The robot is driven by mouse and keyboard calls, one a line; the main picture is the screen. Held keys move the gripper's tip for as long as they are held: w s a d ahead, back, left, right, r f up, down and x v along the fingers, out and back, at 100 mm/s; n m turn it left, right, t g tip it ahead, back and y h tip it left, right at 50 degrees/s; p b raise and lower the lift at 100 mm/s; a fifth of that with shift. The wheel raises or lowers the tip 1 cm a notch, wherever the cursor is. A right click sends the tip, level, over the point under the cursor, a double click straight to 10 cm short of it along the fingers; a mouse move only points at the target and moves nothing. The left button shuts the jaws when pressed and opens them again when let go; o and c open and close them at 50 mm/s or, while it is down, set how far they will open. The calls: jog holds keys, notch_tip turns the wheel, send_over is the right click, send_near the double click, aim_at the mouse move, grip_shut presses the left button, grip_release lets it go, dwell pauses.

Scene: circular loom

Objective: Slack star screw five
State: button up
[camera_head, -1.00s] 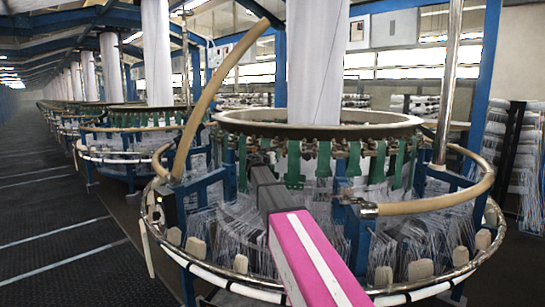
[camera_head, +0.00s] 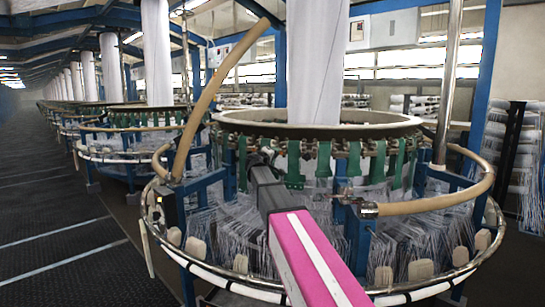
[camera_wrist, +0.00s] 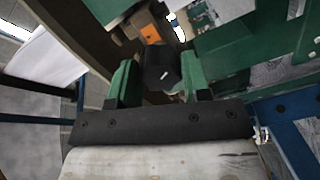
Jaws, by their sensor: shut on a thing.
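A black knob, the star screw (camera_wrist: 159,67), shows in the wrist view between the two green fingers of my gripper (camera_wrist: 160,78). The fingers are shut on it, one on each side. A small light mark shows on its dark face. I cannot read a number on it. In the head view my arm reaches to the green-bracketed ring of the circular loom (camera_head: 330,130), and its far end is by the left part of that ring. The screw and fingertips are too small or hidden to make out there.
A curved tan hose (camera_head: 215,95) arches at the left and another tan tube (camera_head: 430,203) crosses at the right. A metal post (camera_head: 449,80) stands at the right. Green brackets (camera_head: 354,160) hang close beside my arm. The aisle floor (camera_head: 50,220) at the left is clear.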

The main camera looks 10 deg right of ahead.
jog(key=shift+n, duration=0.5)
jog(key=o, duration=0.9)
jog(key=v, duration=0.7)
